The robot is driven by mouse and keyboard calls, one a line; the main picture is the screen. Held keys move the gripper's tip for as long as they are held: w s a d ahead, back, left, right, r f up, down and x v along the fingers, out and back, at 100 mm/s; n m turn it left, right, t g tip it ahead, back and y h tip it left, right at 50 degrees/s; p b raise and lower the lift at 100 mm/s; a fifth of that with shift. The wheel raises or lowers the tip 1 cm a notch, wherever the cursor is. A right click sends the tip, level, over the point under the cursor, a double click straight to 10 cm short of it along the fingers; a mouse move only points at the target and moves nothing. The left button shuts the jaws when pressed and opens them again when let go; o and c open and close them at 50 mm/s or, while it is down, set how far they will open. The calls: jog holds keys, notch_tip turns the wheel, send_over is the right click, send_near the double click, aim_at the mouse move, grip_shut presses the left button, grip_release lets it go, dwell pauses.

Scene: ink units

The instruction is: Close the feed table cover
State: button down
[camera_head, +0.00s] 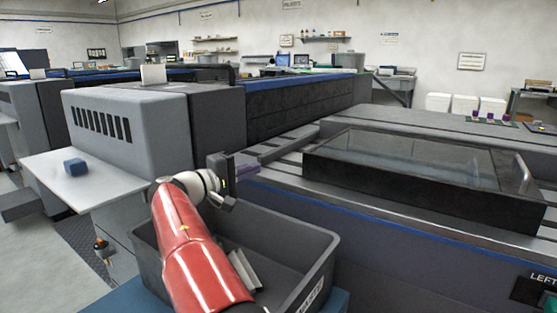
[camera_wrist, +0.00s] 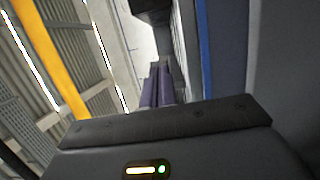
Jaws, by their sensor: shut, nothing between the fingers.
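The feed table cover (camera_head: 400,158) is a low dark frame with a see-through top. In the head view it lies flat, or nearly so, over the feed table (camera_head: 284,176) on the right. I cannot tell whether a small gap is left under its edge. My gripper (camera_head: 250,172) is to the left of the cover, apart from it, near the left end of the feed table. The cover is not clearly seen in the wrist view.
A grey bin (camera_head: 318,268) with pale pieces inside stands below my arm. A grey machine housing (camera_head: 130,125) with a white side shelf (camera_head: 85,182) bearing a blue block (camera_head: 75,167) is at the left. A sign reading "LEFT" (camera_head: 535,290) is at lower right.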

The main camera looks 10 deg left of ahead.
aim_at(293, 177)
jog(key=p+x, duration=0.1)
jog(key=x, duration=0.8)
jog(key=shift+d+r, duration=0.1)
jog(key=shift+d, duration=0.15)
jog(key=d, duration=0.1)
jog(key=d+b, duration=0.1)
jog(key=shift+s+d, duration=0.2)
jog(key=shift+d, duration=0.15)
jog(key=shift+s+d, duration=0.25)
jog(key=shift+d, duration=0.45)
jog(key=shift+b, duration=0.3)
